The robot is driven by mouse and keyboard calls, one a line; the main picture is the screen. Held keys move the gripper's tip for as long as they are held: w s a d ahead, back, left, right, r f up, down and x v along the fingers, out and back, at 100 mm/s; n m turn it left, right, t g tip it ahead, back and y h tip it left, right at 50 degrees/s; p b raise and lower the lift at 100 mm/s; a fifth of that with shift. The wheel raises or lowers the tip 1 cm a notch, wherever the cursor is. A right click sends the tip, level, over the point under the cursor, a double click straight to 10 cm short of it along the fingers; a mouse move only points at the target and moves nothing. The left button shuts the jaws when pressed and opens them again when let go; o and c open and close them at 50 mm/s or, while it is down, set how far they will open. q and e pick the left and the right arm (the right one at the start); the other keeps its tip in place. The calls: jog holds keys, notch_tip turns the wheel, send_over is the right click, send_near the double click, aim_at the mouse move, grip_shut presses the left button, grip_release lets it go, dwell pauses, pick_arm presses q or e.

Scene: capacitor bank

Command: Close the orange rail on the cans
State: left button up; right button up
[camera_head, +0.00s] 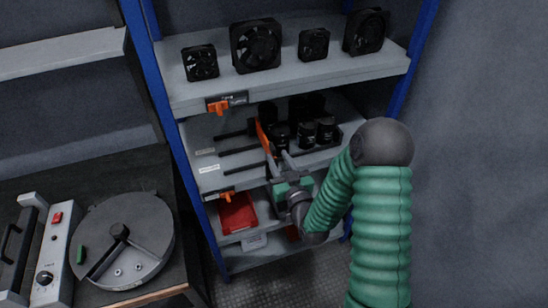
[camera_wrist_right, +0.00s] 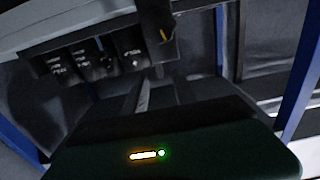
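The orange rail (camera_head: 264,139) stands on the middle shelf, at the left of the black cans (camera_head: 306,133), running from back to front. A gap of dark track lies to its left. My right gripper (camera_head: 280,162) is at the shelf's front edge, by the near end of the rail. Its two fingers look apart, with nothing clearly held; whether they touch the rail I cannot tell. In the right wrist view the fingers (camera_wrist_right: 160,96) point toward the shelf, and the cans (camera_wrist_right: 97,60) with white print show at upper left. My left gripper is out of view.
Black fans (camera_head: 256,46) stand on the shelf above. Orange clips (camera_head: 218,107) sit on the shelf edges. A red bin (camera_head: 237,213) is on the lower shelf. Blue posts (camera_head: 166,107) bound the rack. A bench with a round device (camera_head: 150,235) is at left.

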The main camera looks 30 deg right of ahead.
aim_at(275, 151)
jog(key=x, duration=0.4)
jog(key=shift+w+d, duration=0.1)
jog(key=shift+w, duration=0.15)
grip_shut()
dwell(1.1)
